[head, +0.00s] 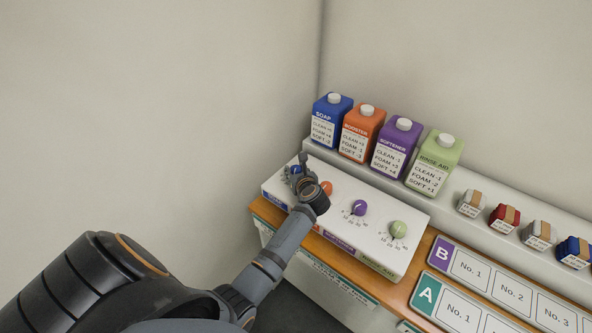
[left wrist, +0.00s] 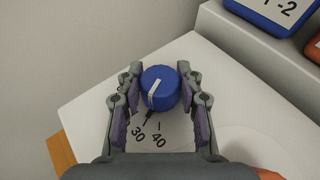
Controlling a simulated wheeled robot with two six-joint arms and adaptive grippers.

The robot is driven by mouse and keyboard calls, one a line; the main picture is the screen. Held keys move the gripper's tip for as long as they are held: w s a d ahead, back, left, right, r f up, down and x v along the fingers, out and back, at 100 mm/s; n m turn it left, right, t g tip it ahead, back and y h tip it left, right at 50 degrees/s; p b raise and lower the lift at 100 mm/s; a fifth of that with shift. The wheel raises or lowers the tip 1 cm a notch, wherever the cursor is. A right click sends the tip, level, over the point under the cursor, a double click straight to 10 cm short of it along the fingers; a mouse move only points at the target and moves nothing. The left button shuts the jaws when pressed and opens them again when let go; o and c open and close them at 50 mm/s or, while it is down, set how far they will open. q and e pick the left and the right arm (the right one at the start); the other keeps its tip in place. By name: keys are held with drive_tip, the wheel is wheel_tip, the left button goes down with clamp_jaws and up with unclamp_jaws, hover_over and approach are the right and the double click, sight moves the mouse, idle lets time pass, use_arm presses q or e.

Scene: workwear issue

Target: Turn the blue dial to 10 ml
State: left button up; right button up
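The blue dial (left wrist: 170,92) stands between the two fingers of my left gripper (left wrist: 160,78), in the left wrist view. The fingertips lie close against its two sides, and the gripper appears shut on it. The dial's white line runs toward the tick marked 30; the 40 tick is to the right. In the head view the blue dial (head: 296,169) is partly hidden by my left gripper (head: 297,167) at the left end of the white panel (head: 340,190). The low end of its scale is not visible in the left wrist view. My right gripper is not in view.
An orange dial (head: 326,188), a purple dial (head: 359,208) and a green dial (head: 398,229) are on the same panel. Several bottles, including the blue soap bottle (head: 330,112), stand on the ledge behind. A wall is close on the left.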

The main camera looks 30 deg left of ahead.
use_arm(q)
drive_tip(key=c, duration=0.4)
drive_tip(key=shift+r+m+t+h+p, duration=0.25)
drive_tip(key=shift+m+p, duration=0.25)
drive_tip(key=shift+p, duration=0.3)
drive_tip(key=shift+o, duration=0.2)
drive_tip(key=m+t+h+p, duration=0.1)
drive_tip(key=m+h+p, duration=0.1)
drive_tip(key=p, duration=0.2)
drive_tip(key=m+t+h+p, duration=0.1)
drive_tip(key=m+h+p, duration=0.1)
drive_tip(key=p, duration=0.3)
drive_tip(key=m+t+h+p, duration=0.2)
drive_tip(key=h+p, duration=0.1)
drive_tip(key=p, duration=0.1)
drive_tip(key=shift+w+a+r+m, duration=0.1)
drive_tip(key=shift+a+r+m, duration=0.05)
drive_tip(key=shift+r+m, duration=0.2)
drive_tip(key=shift+f+m+h+p, duration=0.15)
drive_tip(key=shift+m+h+p, duration=0.2)
drive_tip(key=shift+h, duration=0.1)
drive_tip(key=shift+f+h, duration=0.2)
drive_tip(key=shift+h, duration=0.1)
drive_tip(key=shift+f+m+h+b, duration=0.1)
drive_tip(key=shift+m+h+b, duration=0.4)
drive_tip(key=shift+m+h, duration=0.15)
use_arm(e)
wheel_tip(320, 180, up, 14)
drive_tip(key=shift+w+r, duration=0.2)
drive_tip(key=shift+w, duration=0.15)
